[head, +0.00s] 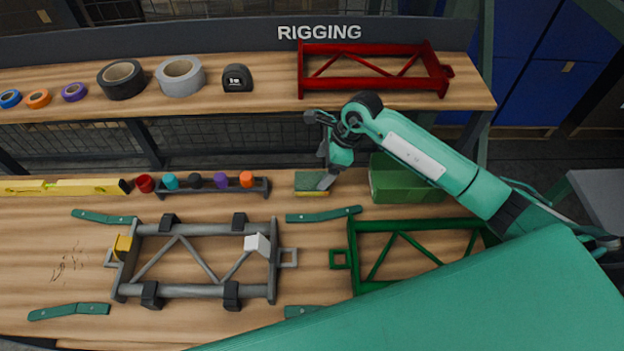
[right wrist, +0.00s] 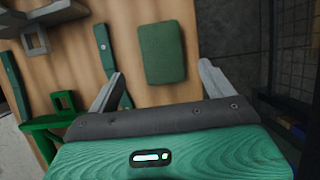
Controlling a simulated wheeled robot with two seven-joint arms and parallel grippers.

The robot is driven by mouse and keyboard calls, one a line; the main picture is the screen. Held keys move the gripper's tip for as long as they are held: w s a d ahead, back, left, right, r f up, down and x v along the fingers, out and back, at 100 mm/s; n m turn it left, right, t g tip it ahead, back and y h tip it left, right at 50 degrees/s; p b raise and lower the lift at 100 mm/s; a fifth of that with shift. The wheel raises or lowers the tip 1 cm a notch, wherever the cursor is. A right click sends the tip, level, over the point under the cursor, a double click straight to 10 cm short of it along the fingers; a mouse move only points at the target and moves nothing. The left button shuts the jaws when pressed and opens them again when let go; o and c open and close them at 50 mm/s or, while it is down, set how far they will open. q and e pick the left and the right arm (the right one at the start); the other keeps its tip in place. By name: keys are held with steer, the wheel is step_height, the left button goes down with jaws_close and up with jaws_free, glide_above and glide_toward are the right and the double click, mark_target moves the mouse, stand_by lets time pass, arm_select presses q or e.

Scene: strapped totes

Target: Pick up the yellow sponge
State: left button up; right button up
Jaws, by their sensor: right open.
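The sponge (head: 309,185) lies flat on the workbench with a green scouring top and a thin yellow edge along its front. In the right wrist view only its green top (right wrist: 163,53) shows, ahead of the fingertips and roughly centred between them. My right gripper (head: 325,168) is just above and beside the sponge's right end in the head view. Its two grey fingers stand apart (right wrist: 161,73) with nothing between them. Whether a finger touches the sponge, I cannot tell. My left gripper is not in view.
A green bin (head: 387,182) stands just right of the sponge. A rack of coloured caps (head: 212,188) is to the left. A grey frame (head: 195,290) and green frame (head: 353,262) lie in front. A shelf (head: 270,108) with tape rolls and a red frame (head: 375,93) is behind.

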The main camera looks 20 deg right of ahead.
mark_target(313, 180)
steer(key=shift+a+f, duration=0.2)
steer(key=shift+f, duration=0.35)
steer(key=shift+w+a+f+p, duration=0.1)
steer(key=shift+a+f+p, duration=0.1)
steer(key=shift+f+p, duration=0.15)
steer(key=p+x, duration=0.1)
steer(key=x, duration=0.2)
steer(key=shift+w+a+f+p, duration=0.1)
steer(key=shift+w+f+p, duration=0.05)
steer(key=shift+p, duration=0.15)
steer(key=shift+w+a+f, duration=0.1)
steer(key=shift+f, duration=0.3)
arm_select(q)
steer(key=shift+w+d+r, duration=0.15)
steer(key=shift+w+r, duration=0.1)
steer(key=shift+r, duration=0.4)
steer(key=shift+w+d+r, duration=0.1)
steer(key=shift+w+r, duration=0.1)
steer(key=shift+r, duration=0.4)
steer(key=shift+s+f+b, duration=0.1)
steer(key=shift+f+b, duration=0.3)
steer(key=shift+b, duration=0.05)
arm_select(e)
steer(key=shift+f, duration=0.3)
steer(key=shift+c, duration=0.3)
steer(key=c, duration=1)
